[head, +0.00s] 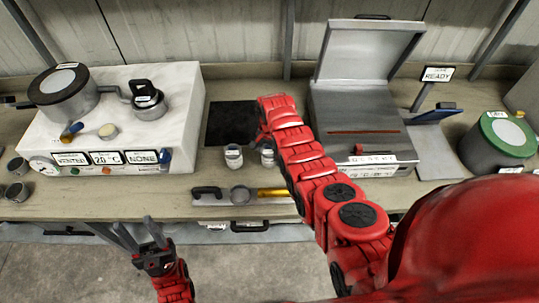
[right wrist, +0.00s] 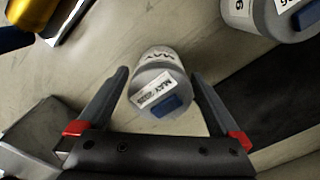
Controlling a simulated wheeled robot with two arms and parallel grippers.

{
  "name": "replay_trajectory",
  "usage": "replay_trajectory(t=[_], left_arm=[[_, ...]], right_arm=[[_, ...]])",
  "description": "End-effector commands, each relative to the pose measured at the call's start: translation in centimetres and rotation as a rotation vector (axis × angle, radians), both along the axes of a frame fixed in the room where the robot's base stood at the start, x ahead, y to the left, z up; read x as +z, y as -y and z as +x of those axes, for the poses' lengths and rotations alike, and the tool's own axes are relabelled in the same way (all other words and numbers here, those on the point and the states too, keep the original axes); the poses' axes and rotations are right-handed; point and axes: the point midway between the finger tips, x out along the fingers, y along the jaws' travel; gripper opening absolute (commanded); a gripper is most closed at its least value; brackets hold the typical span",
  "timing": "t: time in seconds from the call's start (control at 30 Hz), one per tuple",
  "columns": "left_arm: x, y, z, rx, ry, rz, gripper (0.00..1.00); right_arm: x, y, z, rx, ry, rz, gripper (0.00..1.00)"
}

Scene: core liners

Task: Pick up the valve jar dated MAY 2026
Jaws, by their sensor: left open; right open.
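A small grey-white jar (right wrist: 160,78) stands between the two fingers of my right gripper (right wrist: 160,74) in the right wrist view. Its tag appears to read MAY 2026, with a blue piece beside it. The fingers are open on either side, and I see no firm grip. A second jar (right wrist: 268,15) is cut off at the upper right, its label only partly visible. In the head view the two jars stand side by side, one at left (head: 233,156) and one at right (head: 267,156), near my right gripper, whose fingers are largely hidden. My left gripper (head: 138,234) is open and empty before the bench.
A metal tray (head: 218,199) with a gold cylinder (head: 272,192) lies at the bench's front edge. A black mat (head: 231,120) is behind the jars. A white console (head: 120,125) stands left, and an open-lidded grey box (head: 352,120) right.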

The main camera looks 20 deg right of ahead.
Motion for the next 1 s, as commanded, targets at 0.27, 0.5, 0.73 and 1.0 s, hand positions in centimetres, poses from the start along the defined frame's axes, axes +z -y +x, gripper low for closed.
replay_trajectory(t=[0.27,0.5,0.73,1.0], left_arm=[[0.00,0.00,0.00,0.000,0.000,0.000,0.50],[0.00,0.00,0.00,0.000,0.000,0.000,0.50],[-0.02,0.00,0.01,0.000,0.000,0.000,0.50],[-0.53,0.00,0.00,0.000,0.000,0.000,0.50]], right_arm=[[0.02,-0.01,0.02,0.000,0.000,0.000,0.53],[0.05,-0.01,0.03,0.000,0.001,0.000,0.13],[0.06,-0.01,0.04,0.000,0.001,0.000,0.13],[0.97,-0.01,0.19,0.000,0.003,-0.001,0.13]])
